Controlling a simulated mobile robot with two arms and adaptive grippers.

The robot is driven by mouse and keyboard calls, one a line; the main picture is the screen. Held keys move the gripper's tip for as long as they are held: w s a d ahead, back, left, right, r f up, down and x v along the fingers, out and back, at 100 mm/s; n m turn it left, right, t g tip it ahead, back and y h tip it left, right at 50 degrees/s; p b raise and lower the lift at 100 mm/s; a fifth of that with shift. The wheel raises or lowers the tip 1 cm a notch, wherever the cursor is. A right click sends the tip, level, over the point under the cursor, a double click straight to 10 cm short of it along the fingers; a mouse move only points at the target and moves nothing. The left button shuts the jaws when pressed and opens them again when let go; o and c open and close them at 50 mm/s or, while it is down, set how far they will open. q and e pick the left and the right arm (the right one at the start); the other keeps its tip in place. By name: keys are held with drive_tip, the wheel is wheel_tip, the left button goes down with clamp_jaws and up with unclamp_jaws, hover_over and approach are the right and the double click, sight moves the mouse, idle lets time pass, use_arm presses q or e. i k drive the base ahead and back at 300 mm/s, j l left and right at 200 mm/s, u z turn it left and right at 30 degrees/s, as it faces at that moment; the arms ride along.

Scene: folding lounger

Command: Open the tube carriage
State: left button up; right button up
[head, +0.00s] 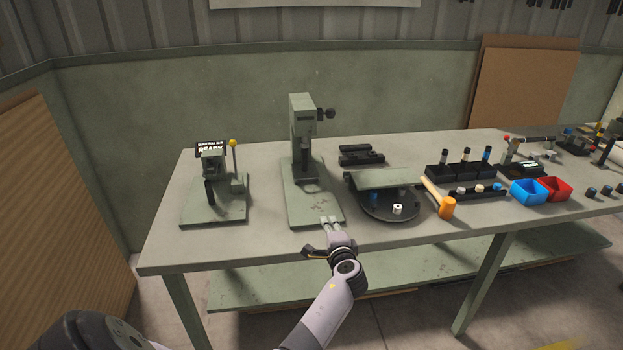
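My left gripper (329,219) is over the front edge of the bench, at the front right corner of the press base. Its two pale fingers point away from me; the gap between them is too small to judge, and I see nothing held. I cannot tell for certain which thing is the tube carriage. A small station at the far right of the bench has a horizontal tube-like bar (530,138) with a red knob at its left end. A black slotted block (361,155) lies behind the round turntable. My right gripper is out of view.
The press (303,125) stands upright beyond my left gripper. A station with a yellow-knobbed lever (234,160) and READY display is left. The turntable (385,212), an orange mallet (446,207), a blue bin (528,194) and a red bin (555,189) are right. The front left bench top is clear.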

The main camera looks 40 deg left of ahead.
sight(305, 173)
drive_tip(key=i+j, duration=0.15)
drive_tip(key=j, duration=0.2)
drive_tip(key=i+j, duration=0.2)
drive_tip(key=j, duration=0.2)
drive_tip(key=i+j, duration=0.15)
drive_tip(key=j, duration=0.2)
drive_tip(key=i+j, duration=0.2)
drive_tip(key=j, duration=0.15)
